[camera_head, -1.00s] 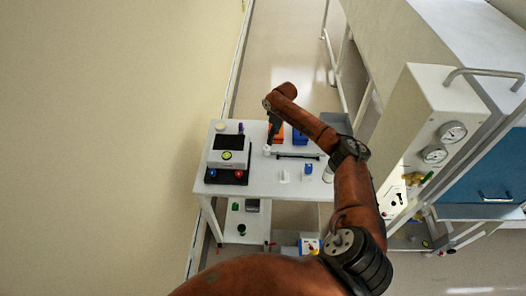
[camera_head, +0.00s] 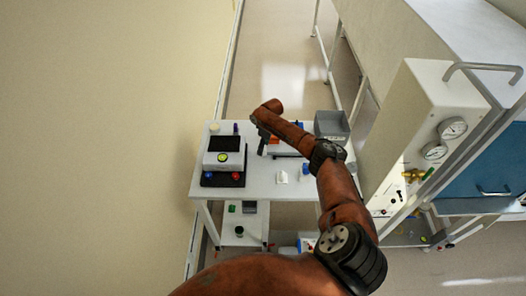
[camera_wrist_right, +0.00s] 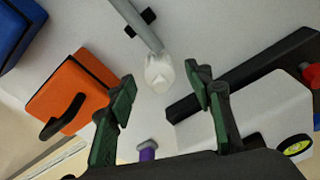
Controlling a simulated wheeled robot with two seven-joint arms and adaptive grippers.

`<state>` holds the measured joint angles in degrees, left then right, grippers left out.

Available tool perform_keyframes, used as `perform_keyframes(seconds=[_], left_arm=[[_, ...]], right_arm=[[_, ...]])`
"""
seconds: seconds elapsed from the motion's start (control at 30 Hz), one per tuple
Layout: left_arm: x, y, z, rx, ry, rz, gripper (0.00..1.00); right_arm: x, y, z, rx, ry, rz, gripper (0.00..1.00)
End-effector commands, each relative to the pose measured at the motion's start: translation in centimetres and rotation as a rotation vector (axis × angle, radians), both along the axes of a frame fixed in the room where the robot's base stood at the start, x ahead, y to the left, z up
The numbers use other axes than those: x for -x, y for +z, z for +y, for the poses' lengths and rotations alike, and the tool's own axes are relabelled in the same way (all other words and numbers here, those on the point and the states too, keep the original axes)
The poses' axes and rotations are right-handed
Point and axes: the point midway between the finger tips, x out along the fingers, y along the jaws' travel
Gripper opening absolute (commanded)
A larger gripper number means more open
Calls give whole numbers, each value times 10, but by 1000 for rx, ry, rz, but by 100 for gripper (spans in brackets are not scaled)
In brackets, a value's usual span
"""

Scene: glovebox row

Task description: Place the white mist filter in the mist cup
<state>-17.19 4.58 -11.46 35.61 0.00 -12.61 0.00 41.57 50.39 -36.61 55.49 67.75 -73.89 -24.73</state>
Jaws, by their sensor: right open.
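A small white faceted piece (camera_wrist_right: 158,73), which looks like the white mist filter, lies on the white table in the right wrist view. My right gripper (camera_wrist_right: 160,92) is open, with its two dark green fingertips apart and the piece showing between and beyond them. Nothing is held. In the head view my right gripper (camera_head: 262,143) hangs over the middle of the table and hides the piece. A small white holder (camera_head: 282,177) stands nearer the front edge. I cannot pick out the mist cup with certainty. My left gripper is out of view.
A black-and-white device (camera_head: 224,160) stands at the table's left. An orange box (camera_wrist_right: 70,90), a blue box (camera_wrist_right: 18,25), a purple-capped vial (camera_wrist_right: 147,150) and a grey bar (camera_wrist_right: 135,22) surround the piece. A grey bin (camera_head: 332,124) is at back right.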

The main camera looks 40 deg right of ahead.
Motion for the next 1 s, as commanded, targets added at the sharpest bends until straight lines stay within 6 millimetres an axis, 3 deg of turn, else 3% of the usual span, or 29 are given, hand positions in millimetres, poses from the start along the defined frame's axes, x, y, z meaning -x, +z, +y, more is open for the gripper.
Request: perform_keyframes(seconds=[0.2,0.77,1.0], left_arm=[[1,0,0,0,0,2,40],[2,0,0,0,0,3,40],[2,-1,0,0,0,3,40]], right_arm=[[0,-1,0,0,1,-1,47],[0,0,0,0,1,0,8],[0,0,0,0,1,0,7]])
